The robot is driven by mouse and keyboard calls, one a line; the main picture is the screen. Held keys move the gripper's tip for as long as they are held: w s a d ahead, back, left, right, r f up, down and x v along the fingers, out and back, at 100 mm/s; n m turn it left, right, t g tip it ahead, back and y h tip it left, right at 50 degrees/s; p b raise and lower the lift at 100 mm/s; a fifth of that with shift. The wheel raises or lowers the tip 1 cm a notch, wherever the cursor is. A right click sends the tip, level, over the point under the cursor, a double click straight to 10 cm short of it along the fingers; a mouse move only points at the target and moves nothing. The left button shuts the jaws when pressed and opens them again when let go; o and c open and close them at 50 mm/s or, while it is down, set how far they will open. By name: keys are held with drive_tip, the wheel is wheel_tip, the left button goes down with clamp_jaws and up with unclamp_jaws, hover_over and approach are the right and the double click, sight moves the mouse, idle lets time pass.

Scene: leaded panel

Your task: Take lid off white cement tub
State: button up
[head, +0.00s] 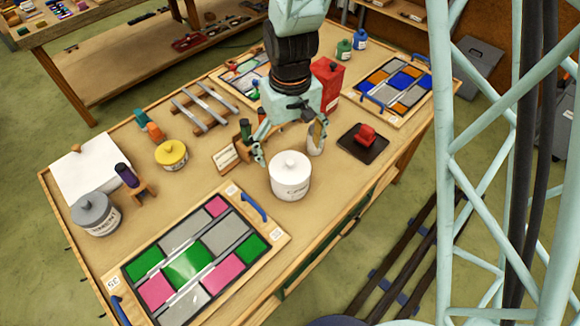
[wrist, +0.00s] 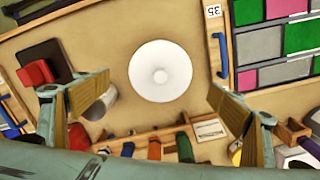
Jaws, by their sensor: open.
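The white cement tub (head: 290,180) stands upright on the wooden bench near its front edge. Its white lid (head: 291,162) with a round knob sits on top. In the wrist view the lid (wrist: 160,71) shows from above as a white disc with the knob at its centre. My gripper (head: 288,150) is open and empty, above and just behind the tub. In the wrist view its two fingers (wrist: 155,92) stand wide apart, one on each side of the lid, and do not appear to touch it.
A leaded panel (head: 190,255) with a blue handle lies left of the tub. A black tray (head: 362,143) with a red item lies to the right. A yellow-lidded tub (head: 172,155), a grey-lidded tub (head: 96,213) and a red container (head: 327,82) stand around.

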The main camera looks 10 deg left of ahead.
sight(290, 162)
drive_tip(key=shift+f, duration=0.1)
drive_tip(key=shift+f, duration=2.5)
drive_tip(key=shift+c, duration=0.9)
drive_tip(key=shift+s, duration=0.15)
drive_tip(key=c, duration=1.4)
